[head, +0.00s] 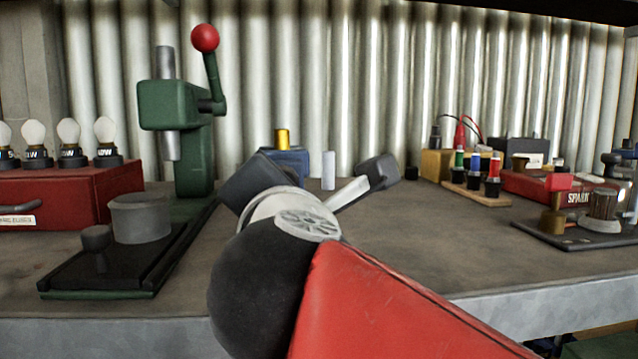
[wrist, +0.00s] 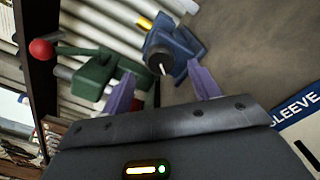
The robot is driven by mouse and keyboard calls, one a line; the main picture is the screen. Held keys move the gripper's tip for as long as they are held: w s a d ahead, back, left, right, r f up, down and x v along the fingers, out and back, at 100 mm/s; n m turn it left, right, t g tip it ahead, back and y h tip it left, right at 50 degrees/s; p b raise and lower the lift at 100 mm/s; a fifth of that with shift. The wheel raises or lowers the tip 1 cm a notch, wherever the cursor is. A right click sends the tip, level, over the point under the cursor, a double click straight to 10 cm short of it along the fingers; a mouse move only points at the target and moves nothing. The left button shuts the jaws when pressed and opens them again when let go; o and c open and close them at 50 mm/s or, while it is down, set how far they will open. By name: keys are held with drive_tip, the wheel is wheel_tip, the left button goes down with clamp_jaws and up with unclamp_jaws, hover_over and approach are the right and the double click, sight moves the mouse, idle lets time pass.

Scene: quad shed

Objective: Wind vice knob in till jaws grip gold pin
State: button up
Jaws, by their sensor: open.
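The blue vice (head: 296,163) stands on the bench beyond my arm in the head view, partly hidden by it. The gold pin (head: 282,138) stands upright at its top. In the wrist view the vice (wrist: 186,48) is near the top centre, with the gold pin (wrist: 145,22) at its far side. The dark round vice knob (wrist: 160,58) has a white mark and faces the camera. My gripper (wrist: 161,70) is open, its two purple fingers on either side of the knob in the picture. I cannot tell whether they touch it. The jaw gap is unclear.
A green press (head: 178,105) with a red ball lever stands left, beside a red box (head: 70,195) of bulbs. A pale cylinder (head: 328,170) stands right of the vice. Coloured parts on a wooden strip (head: 478,192) are at right. Bare bench lies between.

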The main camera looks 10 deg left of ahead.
drive_tip(key=shift+v, duration=1.15)
drive_tip(key=n+p, duration=0.3)
drive_tip(key=p, duration=0.1)
drive_tip(key=shift+s+d+r, duration=0.25)
drive_tip(key=shift+s+d, duration=0.05)
drive_tip(key=shift+s, duration=0.05)
drive_tip(key=shift+s+n+p, duration=0.15)
drive_tip(key=shift+n+p, duration=0.85)
drive_tip(key=shift+n, duration=0.1)
drive_tip(key=shift+s+a+f+n+p, duration=0.1)
drive_tip(key=shift+a+f+n+p, duration=0.1)
drive_tip(key=shift+n+p, duration=0.55)
drive_tip(key=shift+n, duration=0.25)
drive_tip(key=shift+x, duration=3.95)
